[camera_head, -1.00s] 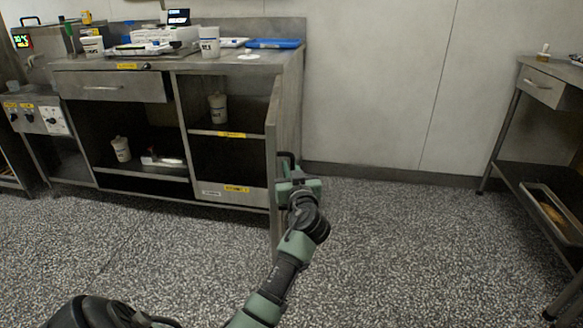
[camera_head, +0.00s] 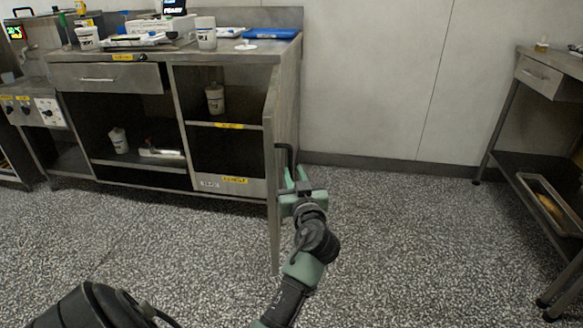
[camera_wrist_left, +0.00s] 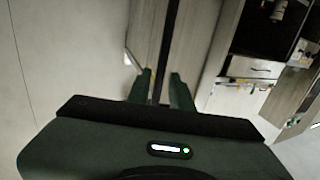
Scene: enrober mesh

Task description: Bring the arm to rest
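My left gripper (camera_head: 297,175) is at the outer face of the open cabinet door (camera_head: 272,185), beside its dark handle (camera_head: 289,152). In the left wrist view its two green fingers (camera_wrist_left: 160,88) stand apart, with a dark upright strip in the gap between them. I see nothing lifted or carried in it. Whether the fingers touch the handle cannot be told. My left arm reaches up from the bottom of the head view. My right gripper is not in view.
The steel cabinet (camera_head: 225,184) holds white tubs on its shelves; more tubs, a blue tray (camera_head: 270,34) and equipment stand on top. A steel table (camera_head: 548,78) with a tray (camera_head: 548,205) on its lower shelf stands right. The speckled floor between is clear.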

